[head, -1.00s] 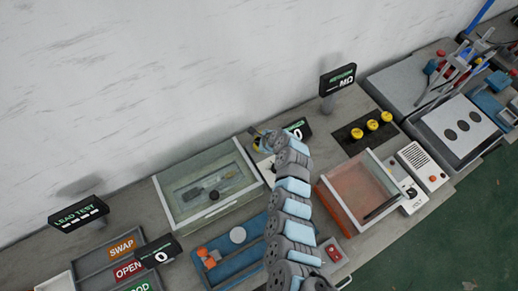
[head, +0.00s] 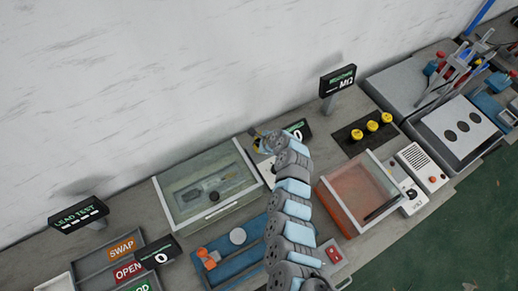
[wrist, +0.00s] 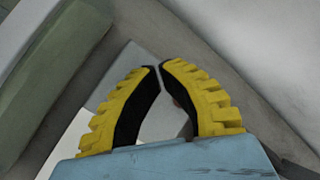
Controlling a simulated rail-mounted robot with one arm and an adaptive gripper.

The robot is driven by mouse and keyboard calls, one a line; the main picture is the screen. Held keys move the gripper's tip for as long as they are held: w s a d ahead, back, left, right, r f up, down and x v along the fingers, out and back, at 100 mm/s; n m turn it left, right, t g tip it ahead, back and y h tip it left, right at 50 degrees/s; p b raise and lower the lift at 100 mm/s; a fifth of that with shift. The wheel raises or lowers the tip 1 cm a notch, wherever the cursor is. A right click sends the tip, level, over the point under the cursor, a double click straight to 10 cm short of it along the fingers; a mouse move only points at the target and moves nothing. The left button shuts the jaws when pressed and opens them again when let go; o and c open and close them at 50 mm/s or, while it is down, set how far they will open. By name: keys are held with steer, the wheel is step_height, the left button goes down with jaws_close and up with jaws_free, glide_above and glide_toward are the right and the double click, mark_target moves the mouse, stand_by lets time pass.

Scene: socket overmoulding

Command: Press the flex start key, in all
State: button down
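My gripper (head: 262,143) is over the small pale box (head: 267,172) between the glass-lidded tray and a black display reading 0 (head: 298,130). In the wrist view my gripper's yellow-backed black fingers (wrist: 160,68) are closed, with their tips meeting or nearly so. They hold nothing that I can make out. The pale box (wrist: 155,128) lies beyond them, and a small dark reddish spot (wrist: 177,103) shows in the gap between the fingers. It may be a key, but I cannot tell. No label naming the flex start key is readable, and my arm hides part of the box.
The glass-lidded tray (head: 168,197) stands left of my gripper, and the wall is behind. A blue tray (head: 258,233) lies in front. A red-floored bin (head: 330,196), a red button box (head: 333,253) and yellow knobs (head: 372,126) are to the right.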

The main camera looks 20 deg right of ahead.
steer(key=shift+f, duration=0.15)
steer(key=shift+f, duration=0.3)
